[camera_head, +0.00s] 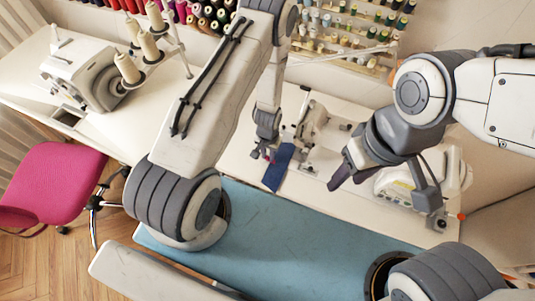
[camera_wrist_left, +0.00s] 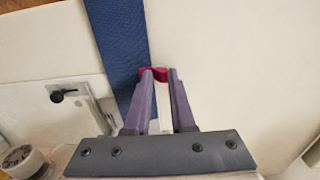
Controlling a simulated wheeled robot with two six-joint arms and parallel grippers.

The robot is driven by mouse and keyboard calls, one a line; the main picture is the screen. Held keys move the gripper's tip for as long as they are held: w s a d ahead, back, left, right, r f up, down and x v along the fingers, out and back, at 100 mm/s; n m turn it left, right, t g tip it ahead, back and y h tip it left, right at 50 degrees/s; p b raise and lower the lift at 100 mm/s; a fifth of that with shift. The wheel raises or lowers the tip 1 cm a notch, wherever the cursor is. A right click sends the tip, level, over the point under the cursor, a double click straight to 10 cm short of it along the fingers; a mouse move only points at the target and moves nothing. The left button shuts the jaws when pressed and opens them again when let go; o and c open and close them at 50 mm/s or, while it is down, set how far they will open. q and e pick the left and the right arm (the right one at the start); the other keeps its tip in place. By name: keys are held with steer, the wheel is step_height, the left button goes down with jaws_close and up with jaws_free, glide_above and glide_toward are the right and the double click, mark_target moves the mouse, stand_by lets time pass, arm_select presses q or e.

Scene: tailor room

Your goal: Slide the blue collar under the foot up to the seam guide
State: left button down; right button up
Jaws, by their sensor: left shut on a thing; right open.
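The blue collar (camera_head: 279,167) is a flat dark blue strip beside the small sewing machine (camera_head: 318,127) on the white table. In the left wrist view the collar (camera_wrist_left: 118,38) runs down past the left side of my fingers. My left gripper (camera_head: 264,154) is at the collar's upper left. Its fingertips (camera_wrist_left: 156,73) are shut on a small magenta piece (camera_wrist_left: 153,74) at the collar's edge; whether this piece is joined to the collar cannot be told. My right gripper (camera_head: 345,178) is open and empty, right of the collar. The foot and seam guide cannot be made out.
Another white machine (camera_head: 440,172) stands right of my right gripper. A machine with thread cones (camera_head: 95,72) is at the far left. Thread racks (camera_head: 350,32) line the back. A pink chair (camera_head: 50,183) is at left.

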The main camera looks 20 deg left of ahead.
mark_target(277, 163)
arm_select(q)
steer(key=shift+d, duration=0.1)
steer(key=shift+d, duration=1.6)
steer(key=c, duration=0.7)
jaws_free()
steer(key=shift+r+b, duration=1.2)
steer(key=shift+r, duration=4.05)
